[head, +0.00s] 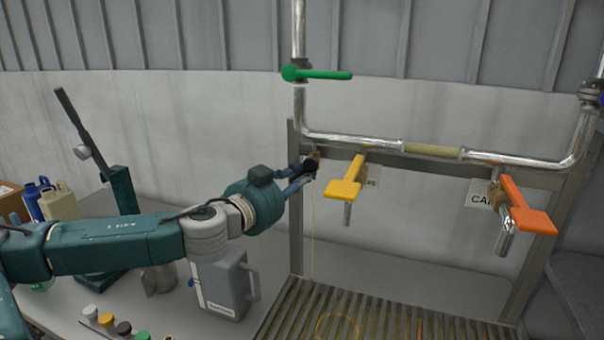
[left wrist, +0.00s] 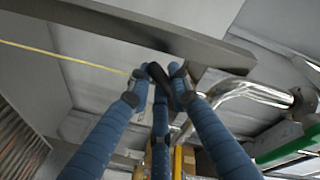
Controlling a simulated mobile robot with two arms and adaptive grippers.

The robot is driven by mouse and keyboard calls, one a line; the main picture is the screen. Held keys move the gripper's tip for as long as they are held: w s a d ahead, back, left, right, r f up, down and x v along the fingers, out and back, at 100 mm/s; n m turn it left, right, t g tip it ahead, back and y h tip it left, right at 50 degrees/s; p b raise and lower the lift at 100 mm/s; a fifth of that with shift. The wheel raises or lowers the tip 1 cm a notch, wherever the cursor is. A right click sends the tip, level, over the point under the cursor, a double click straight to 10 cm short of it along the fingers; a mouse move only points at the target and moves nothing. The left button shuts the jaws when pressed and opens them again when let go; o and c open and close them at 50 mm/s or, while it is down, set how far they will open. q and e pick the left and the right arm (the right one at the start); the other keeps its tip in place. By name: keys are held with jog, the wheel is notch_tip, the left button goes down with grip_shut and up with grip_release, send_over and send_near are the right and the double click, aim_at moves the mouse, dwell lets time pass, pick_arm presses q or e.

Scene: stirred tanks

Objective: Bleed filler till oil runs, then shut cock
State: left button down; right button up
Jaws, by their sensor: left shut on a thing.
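My left gripper (head: 311,168) is shut at the left end of the pipe frame, on a small bleed cock that its fingers mostly hide. In the left wrist view the fingertips (left wrist: 160,76) close around a small dark part. A thin yellow stream of oil (head: 313,232) falls straight from beside the fingers to the slatted grating (head: 376,312). The stream also shows in the left wrist view (left wrist: 62,56). The metal filler pipe (head: 350,140) runs above, with a green lever (head: 325,75) on its upright. My right gripper is out of view.
A yellow lever (head: 346,187) and an orange lever (head: 530,215) hang right of the gripper. A grey jug (head: 224,287), several caps and a dark lever stand (head: 121,190) occupy the bench at left. A yellow ring (head: 337,327) shows at the grating.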

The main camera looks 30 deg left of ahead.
pick_arm(q)
jog(key=r+m+p, duration=0.1)
jog(key=m+p, duration=0.1)
jog(key=p, duration=0.1)
jog(key=a+r+m+g+p, duration=0.1)
jog(key=m+p, duration=0.2)
jog(key=shift+s+a+r+y+p, duration=0.15)
jog(key=shift+a+y+p, duration=0.05)
jog(key=shift+y+p, duration=0.2)
jog(key=shift+a+r+m+g+y+p, duration=0.1)
jog(key=shift+r+m+g+y+p, duration=0.1)
jog(key=shift+m+p, duration=0.6)
jog(key=shift+a+r+m+g+y+p, duration=0.1)
jog(key=shift+m+g+y+p, duration=0.1)
jog(key=shift+m+p, duration=0.55)
jog(key=c, duration=1.6)
grip_release()
jog(key=shift+f, duration=0.1)
jog(key=v, duration=0.7)
jog(key=shift+s, duration=0.15)
